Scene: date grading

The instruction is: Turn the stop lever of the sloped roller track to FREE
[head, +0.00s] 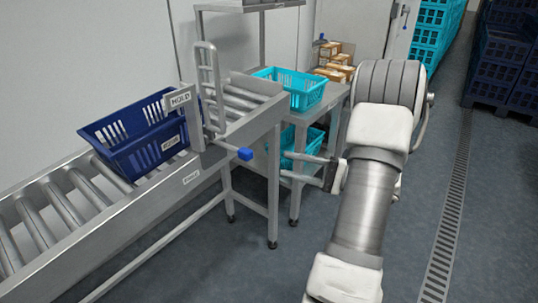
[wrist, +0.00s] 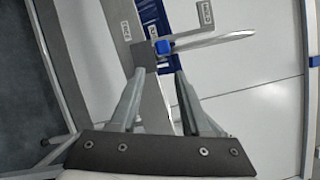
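The stop lever is a grey bar ending in a blue knob (head: 244,153), sticking out from the near side of the sloped roller track (head: 262,115). A HOLD plate (head: 180,98) stands upright beside it; a small label on the side rail is too small to read. My gripper (head: 283,166) is open and empty, right of the knob and apart from it. In the wrist view the knob (wrist: 163,47) appears just beyond and between the fingertips (wrist: 159,72). A navy crate (head: 120,150) sits on the rollers beside the upright looped metal frame (head: 212,85).
A turquoise crate (head: 318,95) stands on a metal table behind the track, with another crate (head: 300,150) below. Boxes (head: 335,62) and stacked blue crates (head: 500,55) are at the back. The floor (head: 440,130) to the right is clear, with a drain grate.

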